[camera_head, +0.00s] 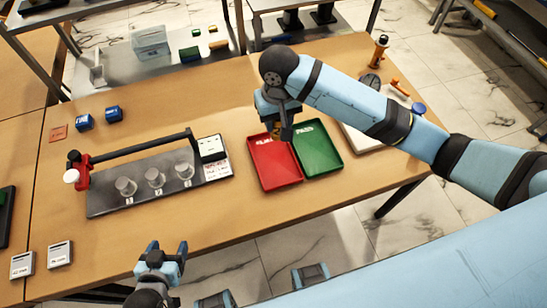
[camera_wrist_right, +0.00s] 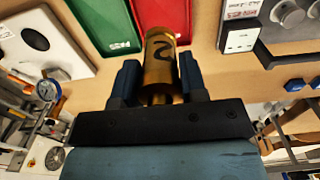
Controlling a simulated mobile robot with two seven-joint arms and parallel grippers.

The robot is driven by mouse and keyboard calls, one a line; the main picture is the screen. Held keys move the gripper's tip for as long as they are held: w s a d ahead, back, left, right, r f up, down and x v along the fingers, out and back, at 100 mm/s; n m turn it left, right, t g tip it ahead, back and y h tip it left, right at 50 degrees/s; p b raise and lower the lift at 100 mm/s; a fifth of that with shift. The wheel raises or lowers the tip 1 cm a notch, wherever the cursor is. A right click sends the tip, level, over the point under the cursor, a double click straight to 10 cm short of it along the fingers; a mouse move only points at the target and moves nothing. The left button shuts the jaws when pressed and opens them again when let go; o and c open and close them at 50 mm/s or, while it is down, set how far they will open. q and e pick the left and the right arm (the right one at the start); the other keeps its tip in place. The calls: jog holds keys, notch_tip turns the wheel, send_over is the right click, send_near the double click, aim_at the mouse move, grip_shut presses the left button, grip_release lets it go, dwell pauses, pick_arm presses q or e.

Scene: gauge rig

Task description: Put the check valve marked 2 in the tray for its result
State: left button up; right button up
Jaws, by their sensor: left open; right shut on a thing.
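The brass check valve marked 2 (camera_wrist_right: 160,62) is held between the fingers of my right gripper (camera_wrist_right: 156,88); the number shows in the wrist view. In the head view my right gripper (camera_head: 280,130) hangs over the far end of the red tray (camera_head: 275,178), and the valve is mostly hidden there. The green tray (camera_head: 322,158), labelled PASS, adjoins the red one on its right. Both trays look empty where visible; the red tray's label is partly covered. My left gripper (camera_head: 162,257) is open and empty by the table's front edge.
The gauge rig (camera_head: 105,203) with several numbered stations and a black bar stands left of the trays. A white display box (camera_head: 211,148) is at its right end; I cannot read it. Blue blocks (camera_head: 84,122) lie at back left, white labelled cards (camera_head: 60,253) at front left.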

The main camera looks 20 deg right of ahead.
pick_arm(q)
jog(key=shift+f+b, duration=0.35)
pick_arm(e)
notch_tip(320, 180, down, 18)
jog(key=shift+r, duration=0.2)
pick_arm(q)
jog(key=shift+r, duration=0.1)
pick_arm(e)
jog(key=shift+f, duration=0.1)
jog(key=o, duration=1.1)
